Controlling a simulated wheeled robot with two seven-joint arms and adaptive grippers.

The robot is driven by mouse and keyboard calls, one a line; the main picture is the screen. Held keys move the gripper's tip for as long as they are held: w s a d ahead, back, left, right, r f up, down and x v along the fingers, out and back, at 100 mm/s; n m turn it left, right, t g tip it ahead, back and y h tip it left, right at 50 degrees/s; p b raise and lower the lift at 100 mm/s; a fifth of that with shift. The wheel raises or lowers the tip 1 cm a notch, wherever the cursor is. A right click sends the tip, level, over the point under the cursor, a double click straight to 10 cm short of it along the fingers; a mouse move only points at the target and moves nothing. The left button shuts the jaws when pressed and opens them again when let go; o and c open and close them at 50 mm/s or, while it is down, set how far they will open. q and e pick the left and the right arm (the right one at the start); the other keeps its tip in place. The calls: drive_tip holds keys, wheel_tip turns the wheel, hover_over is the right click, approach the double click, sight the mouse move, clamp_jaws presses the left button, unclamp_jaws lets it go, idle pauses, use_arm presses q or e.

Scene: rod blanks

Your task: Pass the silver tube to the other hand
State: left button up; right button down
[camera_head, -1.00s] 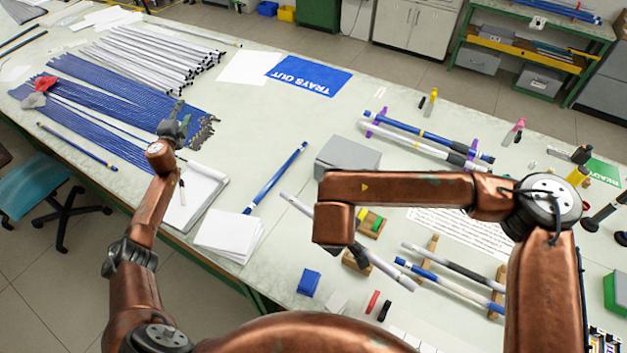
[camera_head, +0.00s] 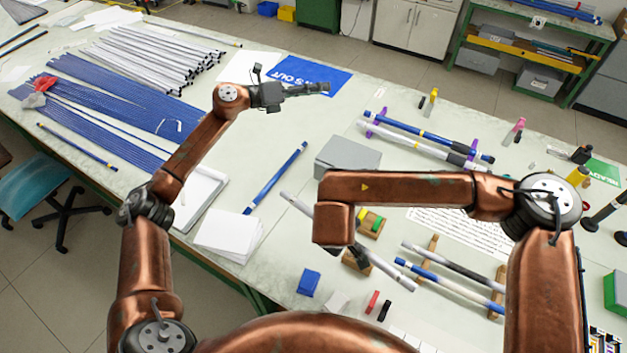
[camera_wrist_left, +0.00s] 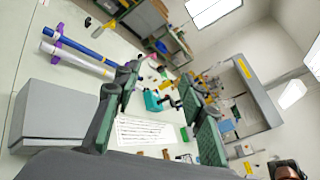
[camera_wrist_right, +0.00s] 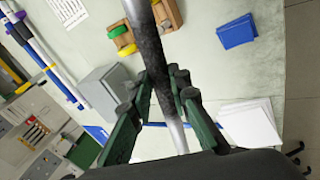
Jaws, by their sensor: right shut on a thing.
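The silver tube (camera_head: 300,208) is held in my right gripper (camera_wrist_right: 160,84). In the right wrist view the tube (camera_wrist_right: 178,136) runs between the fingers, with a dark band along its middle. In the head view its ends show on both sides of my right wrist, above the table; my arm hides the middle and most of that gripper. My left gripper (camera_head: 318,88) is empty, above the far part of the table near the blue mat, apart from the tube. In the left wrist view its fingers (camera_wrist_left: 162,105) stand wide apart.
A grey box (camera_head: 348,158) stands behind the tube. Blue and white rods lie on purple holders (camera_head: 470,150) at the back right and wooden rests (camera_head: 430,247) at the front right. A blue rod (camera_head: 275,178) and white paper (camera_head: 228,235) lie left of the tube.

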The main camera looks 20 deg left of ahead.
use_arm(q)
drive_tip(key=s+d+f+m+g+y, duration=0.2)
drive_tip(key=s+d+m+g, duration=0.3)
drive_tip(key=s+d+m, duration=0.3)
drive_tip(key=s+d+f+m+g+y, duration=0.2)
drive_tip(key=s+d+m+g, duration=0.2)
drive_tip(key=s+d+m, duration=0.4)
drive_tip(key=s+a+f+m+g+y, duration=0.2)
drive_tip(key=s+a+f+m+y, duration=0.25)
drive_tip(key=s+a+y, duration=0.55)
drive_tip(key=shift+m+h, duration=0.35)
drive_tip(key=shift+h, duration=0.35)
drive_tip(key=f, duration=0.3)
drive_tip(key=s+f, duration=0.1)
drive_tip(key=f, duration=0.3)
drive_tip(key=d+f, duration=0.1)
drive_tip(key=f, duration=0.3)
drive_tip(key=shift+s+d, duration=0.1)
drive_tip(key=shift+s, duration=0.1)
drive_tip(key=shift+c, duration=0.4)
clamp_jaws()
use_arm(e)
drive_tip(key=shift+s, duration=0.1)
drive_tip(key=c, duration=1.7)
unclamp_jaws()
